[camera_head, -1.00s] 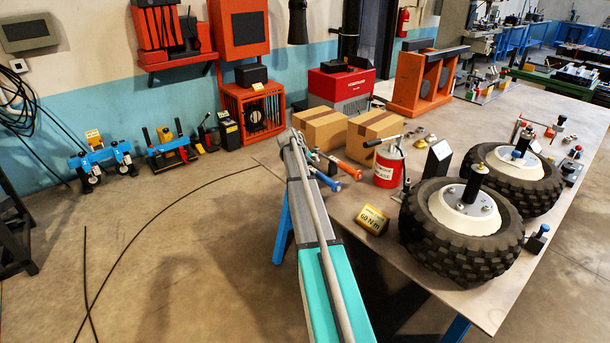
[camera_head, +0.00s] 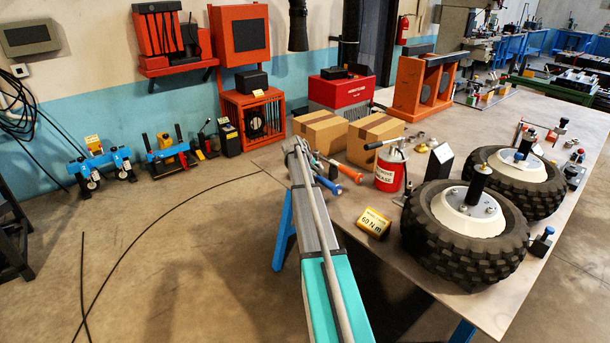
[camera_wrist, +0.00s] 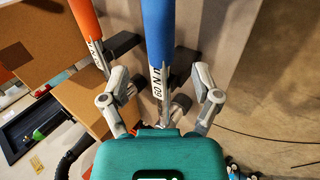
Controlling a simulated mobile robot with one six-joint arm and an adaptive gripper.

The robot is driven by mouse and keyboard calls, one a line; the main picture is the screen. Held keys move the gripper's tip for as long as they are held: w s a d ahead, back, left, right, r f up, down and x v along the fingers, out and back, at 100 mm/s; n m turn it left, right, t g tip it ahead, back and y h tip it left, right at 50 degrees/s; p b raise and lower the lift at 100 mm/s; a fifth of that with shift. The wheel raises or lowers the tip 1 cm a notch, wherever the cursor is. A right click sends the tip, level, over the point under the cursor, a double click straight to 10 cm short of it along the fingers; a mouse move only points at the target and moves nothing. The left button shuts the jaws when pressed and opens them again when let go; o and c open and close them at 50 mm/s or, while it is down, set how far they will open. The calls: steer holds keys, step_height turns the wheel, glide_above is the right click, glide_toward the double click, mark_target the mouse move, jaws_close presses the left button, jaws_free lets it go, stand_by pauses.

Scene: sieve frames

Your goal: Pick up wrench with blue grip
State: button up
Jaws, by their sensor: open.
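The wrench with the blue grip (camera_head: 327,184) lies on the table's left side, beside the wrench with the orange grip (camera_head: 350,171). In the wrist view the blue grip (camera_wrist: 158,25) runs down between the fingers of my open gripper (camera_wrist: 154,54), with a label reading 60 N m on its shaft. The orange grip (camera_wrist: 85,18) is left of it, outside the left finger. I cannot tell whether a finger touches the blue-grip wrench. In the head view my arm covers part of both wrenches.
Cardboard boxes (camera_head: 373,140) stand just behind the wrenches. A red grease can (camera_head: 390,172), a yellow 60 N m sign (camera_head: 374,223) and large tires (camera_head: 465,252) stand to the right on the table (camera_head: 455,303). The floor left of the table is mostly open.

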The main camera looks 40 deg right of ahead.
mark_target(317, 177)
steer(key=b+x, duration=0.2)
steer(key=x, duration=0.1)
steer(key=shift+w+a+f, duration=0.1)
steer(key=shift+w+f, duration=0.05)
steer(key=shift+w, duration=0.05)
steer(key=shift+b+x, duration=0.9)
steer(key=shift+x, duration=0.05)
jaws_close()
